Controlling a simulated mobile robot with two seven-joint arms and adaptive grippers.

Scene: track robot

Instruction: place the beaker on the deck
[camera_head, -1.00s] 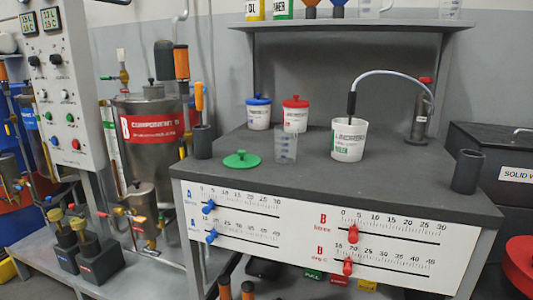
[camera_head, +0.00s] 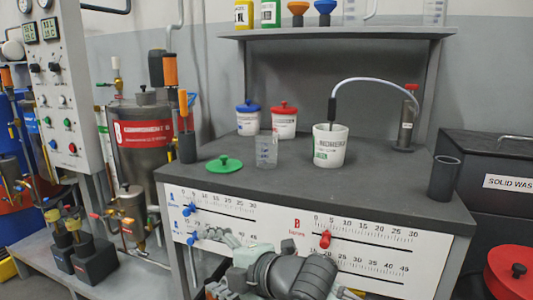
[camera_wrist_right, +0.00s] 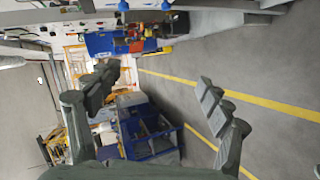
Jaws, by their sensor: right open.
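A clear beaker (camera_head: 266,151) stands upright on the grey deck (camera_head: 380,178), between the green lid and the white tub. Another clear vessel, perhaps a beaker, stands on the shelf at upper right (camera_head: 434,12); its top is cut off. My right gripper (camera_head: 218,265) is at the bottom of the head view, in front of the bench and below the deck's front edge, apart from both. In the right wrist view (camera_wrist_right: 158,88) its fingers are spread with nothing between them. My left gripper is not in view.
A white tub (camera_head: 330,150) with a hose stands mid-deck. A green lid (camera_head: 224,164), blue-lidded (camera_head: 248,121) and red-lidded (camera_head: 284,124) jars and a dark cup (camera_head: 444,178) also stand there. The shelf (camera_head: 340,33) holds bottles and funnels. The deck's front right is clear.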

